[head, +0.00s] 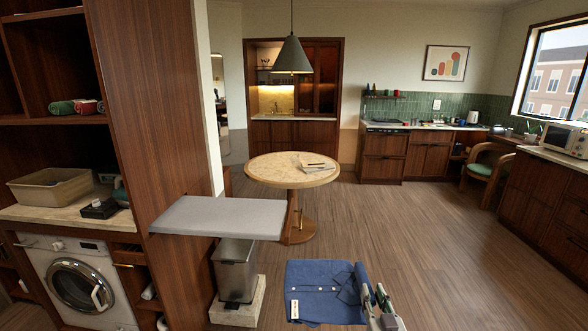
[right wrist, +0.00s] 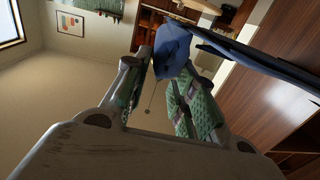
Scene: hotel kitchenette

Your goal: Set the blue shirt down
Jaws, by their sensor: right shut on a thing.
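The blue shirt (head: 322,289) is neatly folded, with a small white tag near its lower left corner. In the head view it is low in the middle, in front of the wooden floor. My right gripper (head: 371,284) is at the shirt's right edge and is shut on it. In the right wrist view the blue cloth (right wrist: 172,50) sits between the green-padded fingers (right wrist: 160,80), and a darker flat part stretches off to the right. My left gripper is not in view.
A bare grey board (head: 222,217) juts from the wooden cabinet, left of the shirt. Below it stands a grey bin (head: 235,272). A round table (head: 265,175) with a few items stands behind. A washing machine (head: 77,285) is at left. The floor at right is open.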

